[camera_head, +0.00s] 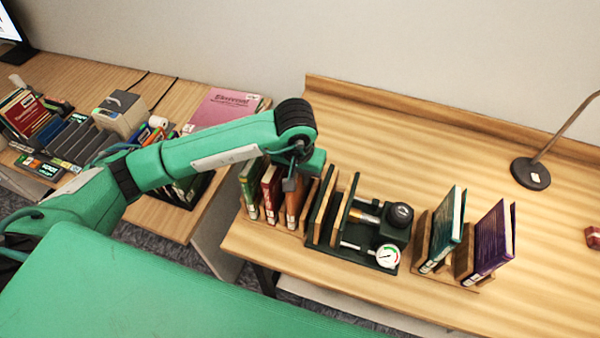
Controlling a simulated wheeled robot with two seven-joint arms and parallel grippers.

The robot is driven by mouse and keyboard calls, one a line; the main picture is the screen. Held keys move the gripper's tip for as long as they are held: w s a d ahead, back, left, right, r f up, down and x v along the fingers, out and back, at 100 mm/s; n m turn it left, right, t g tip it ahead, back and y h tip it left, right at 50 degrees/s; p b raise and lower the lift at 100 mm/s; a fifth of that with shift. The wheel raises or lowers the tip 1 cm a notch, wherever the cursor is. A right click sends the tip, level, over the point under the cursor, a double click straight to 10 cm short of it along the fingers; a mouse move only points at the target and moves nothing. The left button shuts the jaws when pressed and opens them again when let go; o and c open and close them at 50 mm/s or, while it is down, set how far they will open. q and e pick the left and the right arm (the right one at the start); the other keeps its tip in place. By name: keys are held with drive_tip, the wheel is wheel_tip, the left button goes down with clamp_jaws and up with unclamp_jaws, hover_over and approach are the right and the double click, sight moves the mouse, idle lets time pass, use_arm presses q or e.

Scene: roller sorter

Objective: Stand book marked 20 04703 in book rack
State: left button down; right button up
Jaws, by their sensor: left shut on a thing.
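The book labels are too small to read, so I cannot tell which is marked 20 04703. My right gripper is out of view.
A dark green tray (345,252) with a gauge (388,256) and a black knob sits right of the rack. Another wooden rack (467,266) holds teal (443,228) and purple (491,240) books. A lamp base (530,174) stands at right. The back of the table is clear.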

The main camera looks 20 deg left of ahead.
use_arm(q)
drive_tip(key=shift+f, duration=0.15)
drive_tip(key=c, duration=1.3)
unclamp_jaws()
drive_tip(key=shift+c, duration=0.2)
drive_tip(key=shift+r, duration=0.3)
drive_tip(key=r+b, duration=0.1)
drive_tip(key=r, duration=0.2)
drive_tip(key=s+r+b, duration=0.1)
drive_tip(key=r+b, duration=0.1)
drive_tip(key=r, duration=0.2)
drive_tip(key=r+b, duration=0.1)
drive_tip(key=r, duration=0.2)
drive_tip(key=shift+s+r, duration=0.2)
drive_tip(key=shift+r, duration=0.15)
drive_tip(key=shift+r+b, duration=0.3)
drive_tip(key=shift+r, duration=0.2)
